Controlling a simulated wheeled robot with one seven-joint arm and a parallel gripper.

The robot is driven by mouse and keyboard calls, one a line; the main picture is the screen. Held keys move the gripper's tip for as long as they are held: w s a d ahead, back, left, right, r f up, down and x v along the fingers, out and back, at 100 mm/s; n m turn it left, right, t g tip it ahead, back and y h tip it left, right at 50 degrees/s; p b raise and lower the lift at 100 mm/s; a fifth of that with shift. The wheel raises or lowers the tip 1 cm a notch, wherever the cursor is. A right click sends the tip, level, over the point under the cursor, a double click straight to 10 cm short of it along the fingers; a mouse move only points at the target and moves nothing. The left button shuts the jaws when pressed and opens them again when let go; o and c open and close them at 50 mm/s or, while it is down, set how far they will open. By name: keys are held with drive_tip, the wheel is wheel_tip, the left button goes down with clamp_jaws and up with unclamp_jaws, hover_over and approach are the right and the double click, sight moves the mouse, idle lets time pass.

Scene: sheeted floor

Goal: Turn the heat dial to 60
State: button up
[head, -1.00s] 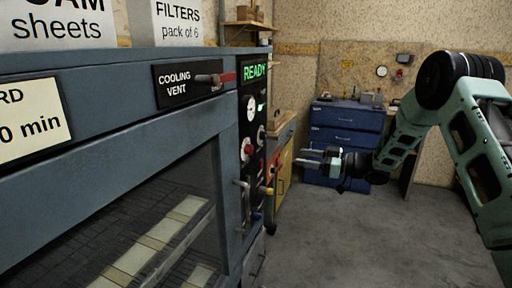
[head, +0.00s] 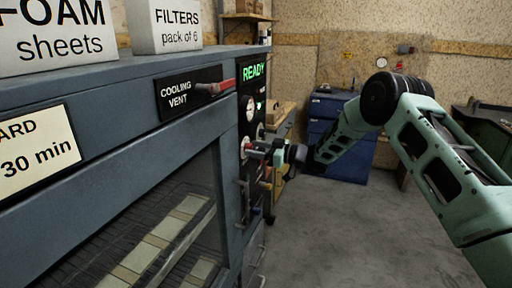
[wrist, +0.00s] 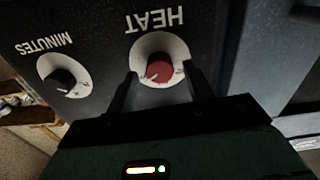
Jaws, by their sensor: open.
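The heat dial (wrist: 159,68) is a red knob on a round white scale plate, under the upside-down word HEAT in the wrist view. A pale pointer mark on it points to the lower left of the picture; the scale numbers are too small to read. My gripper (wrist: 160,76) is open, with one finger on each side of the knob's lower part; I cannot tell whether either touches it. In the head view my gripper (head: 262,150) is at the dark control panel (head: 244,192), partly covering the dial area.
The black minutes dial (wrist: 63,79) is left of the heat dial in the wrist view. Metal handles stick out below my gripper. Floor to the right is clear.

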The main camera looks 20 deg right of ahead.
drive_tip(key=shift+w+a, duration=0.1)
drive_tip(key=c, duration=1)
drive_tip(key=shift+f+n+b, duration=0.2)
drive_tip(key=shift+n+b, duration=0.1)
drive_tip(key=shift+b, duration=0.3)
drive_tip(key=n+b, duration=1.1)
drive_tip(key=b, duration=0.6)
drive_tip(key=shift+a+f+b, duration=0.1)
drive_tip(key=shift+b, duration=0.25)
